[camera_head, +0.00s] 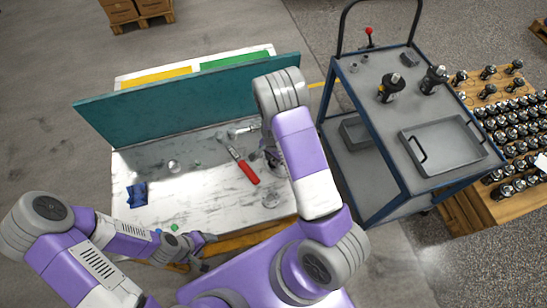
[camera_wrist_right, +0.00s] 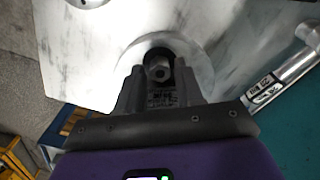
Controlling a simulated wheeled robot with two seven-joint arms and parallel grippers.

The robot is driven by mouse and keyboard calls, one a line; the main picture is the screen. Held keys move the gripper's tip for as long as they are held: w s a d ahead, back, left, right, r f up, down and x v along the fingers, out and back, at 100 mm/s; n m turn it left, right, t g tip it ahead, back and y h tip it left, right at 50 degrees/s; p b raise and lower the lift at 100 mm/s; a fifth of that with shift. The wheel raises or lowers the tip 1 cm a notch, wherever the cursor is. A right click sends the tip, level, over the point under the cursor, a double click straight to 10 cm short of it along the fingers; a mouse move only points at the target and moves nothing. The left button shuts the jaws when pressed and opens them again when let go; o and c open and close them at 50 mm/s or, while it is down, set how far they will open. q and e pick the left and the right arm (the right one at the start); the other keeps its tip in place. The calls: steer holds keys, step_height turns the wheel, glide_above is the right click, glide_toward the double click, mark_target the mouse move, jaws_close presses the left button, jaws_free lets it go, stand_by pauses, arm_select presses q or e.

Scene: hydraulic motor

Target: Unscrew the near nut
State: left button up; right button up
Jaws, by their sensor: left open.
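My right gripper (camera_wrist_right: 158,80) points at the worktable, with its two fingers on either side of a small grey metal nut (camera_wrist_right: 158,68). The nut sits over a dark round opening in a pale round part (camera_wrist_right: 198,62). I cannot tell whether the fingers press on the nut. In the head view the right gripper (camera_head: 270,156) is at the table's right side, and the nut is hidden there. My left gripper (camera_head: 206,252) is open and empty at the table's front edge, away from the nut.
A red-handled wrench (camera_head: 247,170) lies left of the right gripper on the white worktable (camera_head: 190,195). A blue cloth (camera_head: 137,194) lies at the left. A teal panel (camera_head: 180,104) stands behind. A cart (camera_head: 375,75) with motors and a tray stands right. The table's middle-left is mostly clear.

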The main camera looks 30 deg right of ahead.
mark_target(273, 160)
steer(key=m+p, duration=0.1)
steer(key=m, duration=0.2)
steer(key=shift+r+m, duration=0.15)
steer(key=shift+m, duration=0.15)
steer(key=m, duration=0.2)
steer(key=shift+m, duration=0.3)
jaws_close()
steer(key=n, duration=0.2)
steer(key=shift+n, duration=0.6)
steer(key=shift+r+p, duration=1.65)
steer(key=shift+r, duration=0.35)
